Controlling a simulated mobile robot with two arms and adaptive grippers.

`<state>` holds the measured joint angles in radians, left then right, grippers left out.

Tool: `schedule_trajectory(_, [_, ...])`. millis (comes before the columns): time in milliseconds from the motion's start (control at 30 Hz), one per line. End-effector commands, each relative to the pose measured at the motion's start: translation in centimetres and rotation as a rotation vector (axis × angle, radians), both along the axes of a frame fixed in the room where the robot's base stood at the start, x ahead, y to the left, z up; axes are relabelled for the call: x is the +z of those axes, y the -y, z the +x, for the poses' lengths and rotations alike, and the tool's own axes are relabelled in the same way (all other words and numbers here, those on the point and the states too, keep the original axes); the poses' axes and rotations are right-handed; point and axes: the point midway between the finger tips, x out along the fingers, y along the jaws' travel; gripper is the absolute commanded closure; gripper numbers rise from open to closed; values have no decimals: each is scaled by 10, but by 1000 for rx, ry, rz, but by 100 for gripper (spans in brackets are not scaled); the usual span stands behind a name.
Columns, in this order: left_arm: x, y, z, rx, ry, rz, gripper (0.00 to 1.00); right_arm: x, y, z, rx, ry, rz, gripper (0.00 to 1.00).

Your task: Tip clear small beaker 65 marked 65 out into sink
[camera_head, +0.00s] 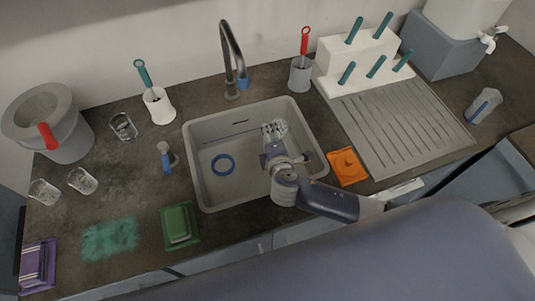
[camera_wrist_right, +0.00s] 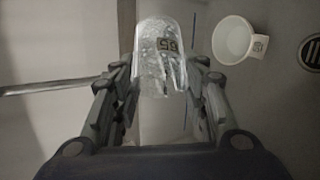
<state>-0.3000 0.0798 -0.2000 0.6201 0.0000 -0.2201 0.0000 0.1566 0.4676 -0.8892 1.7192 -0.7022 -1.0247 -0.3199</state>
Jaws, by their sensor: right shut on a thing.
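My right gripper (camera_head: 276,154) is over the sink (camera_head: 207,192), and it is shut on a clear small beaker (camera_head: 274,129). In the right wrist view the beaker (camera_wrist_right: 160,55) sits between the two fingers (camera_wrist_right: 160,80), with a dark 65 label that reads upside down. The beaker looks tilted, but its exact angle is hard to tell, and I cannot make out any contents. A blue ring (camera_head: 223,165) lies on the sink floor, left of the gripper. My left gripper is not in view.
The tap (camera_head: 229,60) stands behind the sink. Several clear glasses (camera_head: 123,126) stand on the left counter, near a grey bin (camera_head: 46,122). An orange cloth (camera_head: 347,167) and the ribbed drainboard (camera_head: 400,125) lie right of the sink. A pale round thing (camera_wrist_right: 235,40) shows beside the right finger.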

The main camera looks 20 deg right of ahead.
Motion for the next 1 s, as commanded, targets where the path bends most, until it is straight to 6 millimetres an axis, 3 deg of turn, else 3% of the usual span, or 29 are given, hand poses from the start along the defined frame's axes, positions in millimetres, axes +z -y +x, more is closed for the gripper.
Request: schedule_trajectory(1000, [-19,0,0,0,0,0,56,0,-8,-8,-1,82,-75,88])
